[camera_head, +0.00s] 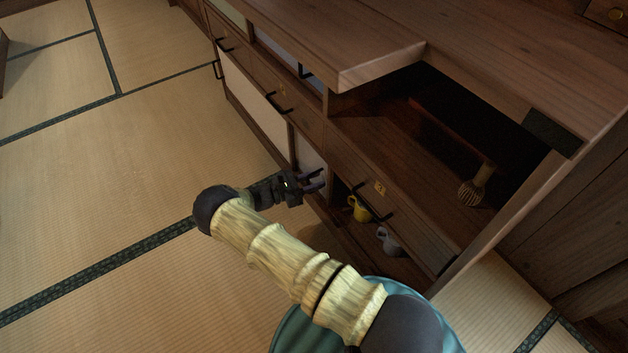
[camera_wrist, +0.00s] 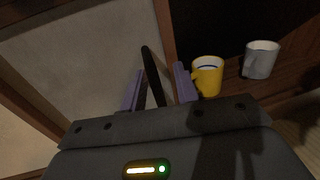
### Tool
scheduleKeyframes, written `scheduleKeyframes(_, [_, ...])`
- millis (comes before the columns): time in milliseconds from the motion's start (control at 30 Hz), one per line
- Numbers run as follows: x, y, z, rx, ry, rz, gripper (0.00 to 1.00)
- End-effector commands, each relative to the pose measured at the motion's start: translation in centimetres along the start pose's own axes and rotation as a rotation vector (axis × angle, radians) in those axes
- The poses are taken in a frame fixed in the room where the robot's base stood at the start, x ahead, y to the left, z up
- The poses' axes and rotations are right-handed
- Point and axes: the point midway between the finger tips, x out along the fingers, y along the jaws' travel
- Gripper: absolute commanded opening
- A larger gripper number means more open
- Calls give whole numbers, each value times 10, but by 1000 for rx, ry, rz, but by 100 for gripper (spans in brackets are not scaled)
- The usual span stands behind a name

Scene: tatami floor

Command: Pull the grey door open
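The grey door (camera_head: 308,157) is a pale grey panel low in the wooden cabinet front, partly behind my gripper (camera_head: 316,180). In the wrist view the door (camera_wrist: 85,65) fills the left and middle, with a brown wooden strip at its right edge. A dark bar handle (camera_wrist: 153,75) stands on the door. My gripper (camera_wrist: 159,90) has its two purple fingers apart, one on each side of the handle. Gaps show beside the handle, so the fingers do not look closed on it.
Right of the door is an open compartment with a yellow mug (camera_head: 358,209) and a white mug (camera_head: 388,240). A drawer (camera_head: 375,187) with a dark handle lies above it. A whisk-like object (camera_head: 473,190) rests on the upper shelf. Tatami floor (camera_head: 130,150) at left is clear.

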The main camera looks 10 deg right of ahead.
Motion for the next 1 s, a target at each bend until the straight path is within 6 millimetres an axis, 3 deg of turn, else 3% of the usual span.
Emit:
scheduleKeyframes(167, [-5, 0, 1, 0, 0, 3, 30])
scheduleKeyframes(333, [-25, 0, 2, 1, 0, 4, 30])
scheduleKeyframes(1000, [-149, 0, -1, 1, 3, 1, 30])
